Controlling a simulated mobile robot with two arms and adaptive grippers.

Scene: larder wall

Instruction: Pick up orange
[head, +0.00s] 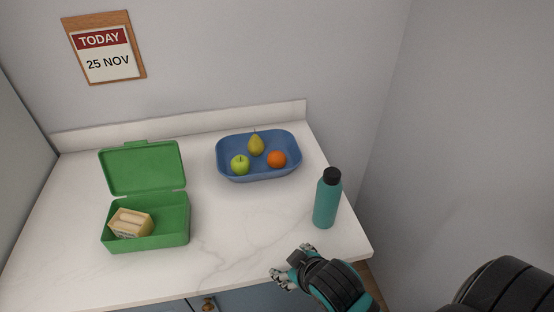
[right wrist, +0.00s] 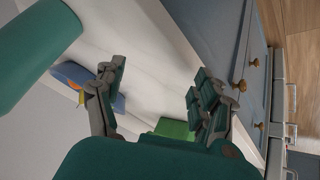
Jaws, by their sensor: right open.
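The orange (head: 277,159) lies in a blue tray (head: 259,178) at the back right of the counter, beside a green apple (head: 240,165) and a pear (head: 256,145). My right gripper (head: 282,266) is at the counter's front edge, in front of the tray and well apart from it, open and empty. In the right wrist view my right gripper (right wrist: 160,85) has its fingers spread. There the blue tray (right wrist: 70,72) is partly hidden behind one finger, and a bit of the orange (right wrist: 102,67) shows beside that finger. My left gripper is not in view.
An open green lunch box (head: 175,224) with a sandwich (head: 130,222) stands at the left. The counter's middle is clear.

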